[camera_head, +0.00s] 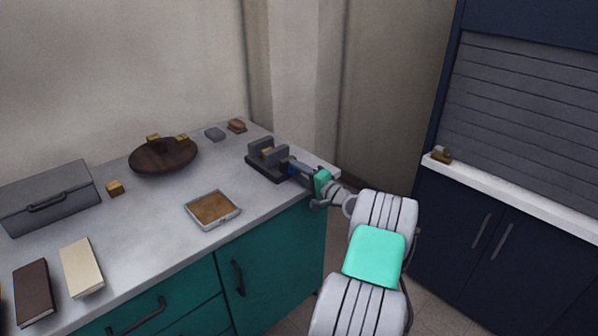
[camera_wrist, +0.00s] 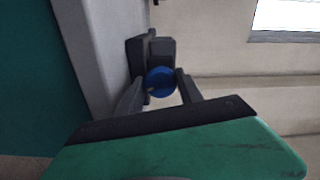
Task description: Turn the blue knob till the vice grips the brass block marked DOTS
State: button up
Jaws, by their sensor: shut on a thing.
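The dark grey vice (camera_head: 264,163) stands near the right end of the grey-topped counter, and it also shows in the wrist view (camera_wrist: 150,55). A small brass block (camera_head: 267,151) shows between its jaws; its marking is too small to read, and I cannot tell whether both jaws touch it. The blue knob (camera_wrist: 160,81) is on the vice's near end, and a little of it shows in the head view (camera_head: 292,167). My gripper (camera_wrist: 158,90) is shut on the blue knob, one finger on each side. In the head view my gripper (camera_head: 305,174) reaches in from the right.
Other brass blocks lie on the counter (camera_head: 115,188) and on a dark round dish (camera_head: 163,160). A shallow tray (camera_head: 212,223), a grey toolbox (camera_head: 48,197) and two books (camera_head: 82,268) stand further left. A navy cabinet (camera_head: 480,235) is at right.

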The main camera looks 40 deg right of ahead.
jog(key=o, duration=1.4)
